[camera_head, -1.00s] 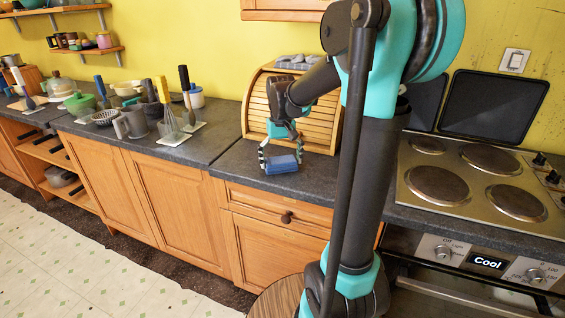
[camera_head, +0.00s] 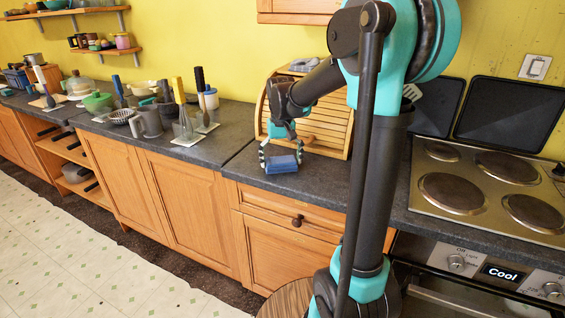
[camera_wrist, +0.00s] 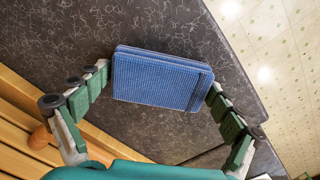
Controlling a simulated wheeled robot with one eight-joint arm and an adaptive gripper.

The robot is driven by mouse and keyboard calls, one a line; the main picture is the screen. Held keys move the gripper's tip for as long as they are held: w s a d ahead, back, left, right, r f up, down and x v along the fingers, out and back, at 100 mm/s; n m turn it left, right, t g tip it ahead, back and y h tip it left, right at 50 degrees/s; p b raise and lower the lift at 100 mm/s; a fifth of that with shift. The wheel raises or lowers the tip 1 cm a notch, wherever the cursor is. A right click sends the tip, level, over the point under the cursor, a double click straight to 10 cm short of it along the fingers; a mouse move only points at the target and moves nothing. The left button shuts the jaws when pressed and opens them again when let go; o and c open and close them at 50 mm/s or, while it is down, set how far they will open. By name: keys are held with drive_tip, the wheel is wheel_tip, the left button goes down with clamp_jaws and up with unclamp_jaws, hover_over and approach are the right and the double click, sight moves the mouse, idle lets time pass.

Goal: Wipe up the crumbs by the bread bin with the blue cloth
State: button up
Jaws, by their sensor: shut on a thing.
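The blue cloth (camera_head: 283,164) is a folded, thick pad. My gripper (camera_head: 281,160) is shut on it, just in front of the bread bin. In the wrist view the cloth (camera_wrist: 160,78) sits between my two green-padded fingers (camera_wrist: 157,92), one at each end. I cannot tell whether the cloth touches the counter. The wooden bread bin (camera_head: 325,125) has a slatted front and stands against the wall behind my gripper; my arm hides part of it. Its slats show at the lower left of the wrist view (camera_wrist: 25,135). I cannot make out crumbs against the speckled dark counter.
The dark counter (camera_head: 245,168) is clear left of the cloth. Further left stand utensils on a white tile (camera_head: 187,139), a grey mug (camera_head: 150,122) and bowls. A cooker with round hotplates (camera_head: 452,192) is on the right. The counter's front edge is close to the cloth.

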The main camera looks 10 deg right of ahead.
sight(269, 158)
drive_tip(key=shift+w+a, duration=0.65)
drive_tip(key=shift+a, duration=0.3)
drive_tip(key=shift+w+a, duration=0.6)
drive_tip(key=shift+a, duration=0.35)
drive_tip(key=shift+w+a, duration=0.65)
drive_tip(key=shift+a, duration=0.3)
drive_tip(key=shift+w+a, duration=0.6)
drive_tip(key=shift+a, duration=0.3)
wheel_tip(269, 158, up, 7)
